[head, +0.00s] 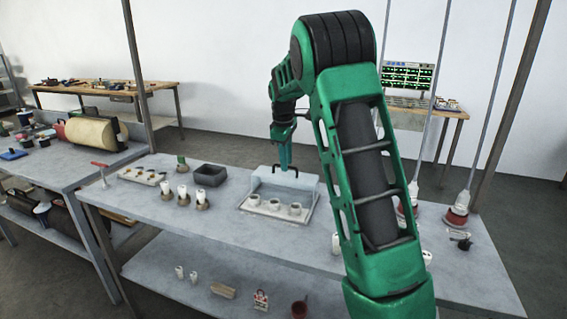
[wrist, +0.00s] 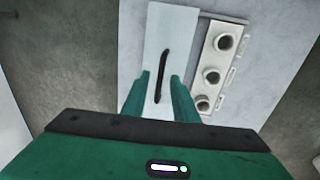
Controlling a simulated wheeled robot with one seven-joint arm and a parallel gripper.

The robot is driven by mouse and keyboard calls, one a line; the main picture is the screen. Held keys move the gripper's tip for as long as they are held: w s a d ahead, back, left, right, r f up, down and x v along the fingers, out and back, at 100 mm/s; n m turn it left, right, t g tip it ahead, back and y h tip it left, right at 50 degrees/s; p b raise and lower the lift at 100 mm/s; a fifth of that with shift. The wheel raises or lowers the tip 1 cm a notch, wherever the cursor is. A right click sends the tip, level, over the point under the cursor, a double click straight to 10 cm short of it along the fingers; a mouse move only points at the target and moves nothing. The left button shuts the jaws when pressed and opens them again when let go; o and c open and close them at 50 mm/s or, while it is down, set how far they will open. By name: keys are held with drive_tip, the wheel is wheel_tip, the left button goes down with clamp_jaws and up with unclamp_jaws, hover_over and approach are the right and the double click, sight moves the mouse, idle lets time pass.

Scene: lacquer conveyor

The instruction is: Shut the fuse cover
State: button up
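The fuse box (head: 250,208) sits on the table with three round white fuses in it. Its pale cover (head: 272,187) stands raised at the back of the box, open, with a black bar handle (head: 285,166) at its upper edge. In the wrist view the cover (wrist: 180,30), its handle (wrist: 164,62) and the fuse box (wrist: 225,72) all show. My gripper (wrist: 160,76) is open, its two green fingers on either side of the handle's lower part, with gaps to both. In the head view my gripper (head: 284,158) is right at the handle; contact cannot be told.
Left of the box are a dark grey bin (head: 209,175), several white fuses on brown bases (head: 183,197) and a tray of small parts (head: 142,176). Red-based items (head: 456,216) stand at the right. A lower shelf holds small items. Free tabletop lies in front of the box.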

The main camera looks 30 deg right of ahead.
drive_tip(key=shift+f, duration=0.1)
clamp_jaws()
idle(1.4)
